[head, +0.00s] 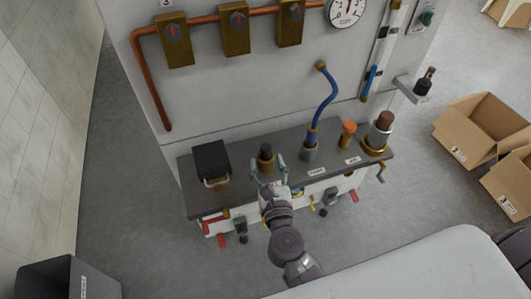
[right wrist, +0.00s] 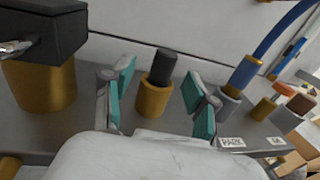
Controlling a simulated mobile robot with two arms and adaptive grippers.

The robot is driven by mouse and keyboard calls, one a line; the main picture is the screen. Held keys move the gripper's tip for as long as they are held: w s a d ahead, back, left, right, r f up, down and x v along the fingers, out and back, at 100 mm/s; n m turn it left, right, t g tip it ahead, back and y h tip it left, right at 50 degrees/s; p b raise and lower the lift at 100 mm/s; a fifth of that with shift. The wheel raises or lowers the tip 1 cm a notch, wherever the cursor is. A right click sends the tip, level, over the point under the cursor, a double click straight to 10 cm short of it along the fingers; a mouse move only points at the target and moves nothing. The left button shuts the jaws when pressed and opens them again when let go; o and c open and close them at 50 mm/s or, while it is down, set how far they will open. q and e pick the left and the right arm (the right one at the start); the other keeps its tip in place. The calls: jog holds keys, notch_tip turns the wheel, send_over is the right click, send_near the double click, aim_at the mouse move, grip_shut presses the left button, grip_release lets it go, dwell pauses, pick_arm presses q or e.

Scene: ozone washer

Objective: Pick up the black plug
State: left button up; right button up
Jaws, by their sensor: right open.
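The black plug (head: 266,151) stands upright in a brass socket on the dark bench top. In the right wrist view the black plug (right wrist: 162,67) sticks up out of the brass socket (right wrist: 155,98). My right gripper (head: 269,163) is just in front of the plug. In the right wrist view my right gripper (right wrist: 155,95) is open, with one teal-padded finger on each side of the plug and socket. A gap shows between each finger and the plug. My left gripper is not in view.
A black box with a handle (head: 211,161) stands left of the plug. A blue hose (head: 326,97) runs into a grey socket (head: 309,150) on the right. An orange-topped brass fitting (head: 347,134) and a brown-topped cylinder (head: 380,132) stand farther right. The panel wall rises behind.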

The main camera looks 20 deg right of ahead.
aim_at(267, 154)
jog(key=w, duration=0.2)
jog(key=w+d+p, duration=0.1)
jog(key=w, duration=0.1)
jog(key=shift+r, duration=0.15)
jog(key=shift+w, duration=0.45)
jog(key=shift+s, duration=0.1)
grip_shut()
